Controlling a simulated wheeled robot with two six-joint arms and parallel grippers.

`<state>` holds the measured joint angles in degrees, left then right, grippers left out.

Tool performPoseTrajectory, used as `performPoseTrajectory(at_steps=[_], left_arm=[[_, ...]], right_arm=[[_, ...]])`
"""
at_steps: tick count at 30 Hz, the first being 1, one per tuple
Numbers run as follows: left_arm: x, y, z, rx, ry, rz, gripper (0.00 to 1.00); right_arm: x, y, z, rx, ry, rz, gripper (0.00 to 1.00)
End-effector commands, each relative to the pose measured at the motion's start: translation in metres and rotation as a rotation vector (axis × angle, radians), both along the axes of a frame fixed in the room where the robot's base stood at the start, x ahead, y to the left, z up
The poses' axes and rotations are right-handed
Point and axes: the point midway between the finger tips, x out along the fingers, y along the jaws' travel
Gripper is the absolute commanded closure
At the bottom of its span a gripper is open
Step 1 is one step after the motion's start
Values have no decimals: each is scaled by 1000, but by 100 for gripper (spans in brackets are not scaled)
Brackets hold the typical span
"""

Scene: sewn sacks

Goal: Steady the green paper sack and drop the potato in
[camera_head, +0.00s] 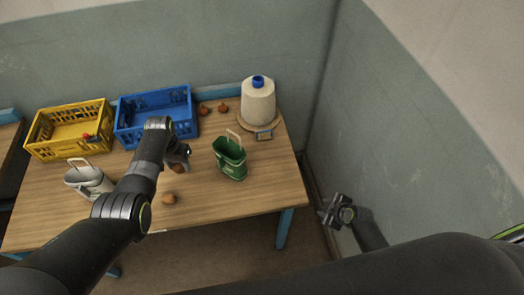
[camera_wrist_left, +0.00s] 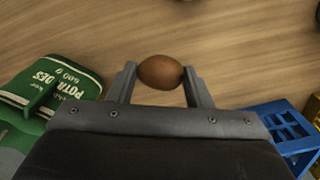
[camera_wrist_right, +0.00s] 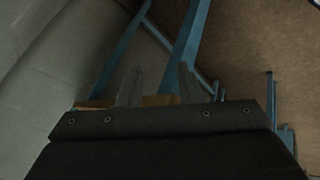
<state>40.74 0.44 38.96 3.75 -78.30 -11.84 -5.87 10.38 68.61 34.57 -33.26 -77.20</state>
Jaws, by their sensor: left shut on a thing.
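The green paper sack (camera_head: 230,160) stands open with a pale handle on the right half of the table. Its lettered side shows in the left wrist view (camera_wrist_left: 70,80). My left gripper (camera_wrist_left: 161,78) is shut on a brown potato (camera_wrist_left: 160,71), held between its fingertips. In the head view the potato (camera_head: 178,168) is partly hidden by the gripper, to the left of the sack and apart from it. My right gripper (camera_head: 337,211) is off the table's right side, away from the sack. In its wrist view the fingers (camera_wrist_right: 158,88) are apart with nothing between them.
A blue crate (camera_head: 155,90) and a yellow crate (camera_head: 70,115) stand at the back left. A white sack (camera_head: 85,178) is at the left. A loose brown item (camera_head: 169,198) lies near the front edge. A large thread cone (camera_head: 258,103) stands behind the green sack.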

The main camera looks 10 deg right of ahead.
Motion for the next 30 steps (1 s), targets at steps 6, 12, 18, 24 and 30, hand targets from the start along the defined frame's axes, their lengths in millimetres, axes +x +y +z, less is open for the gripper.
performPoseTrajectory(at_steps=[6, 12, 18, 24, 30], left_arm=[[0, 0, 0, 0, 0, 0, 74], [0, 0, 0, 0, 0, 0, 74], [0, 0, 0, 0, 0, 0, 74], [0, 0, 0, 0, 0, 0, 74], [0, 0, 0, 0, 0, 0, 74]], right_arm=[[54, 19, 62, -49, -169, 242, 68], [96, 103, 112, 281, -218, 94, 68], [126, 166, 169, 565, -237, 7, 68], [137, 195, 200, 711, -231, -26, 68], [146, 205, 202, 737, -229, -31, 68]])
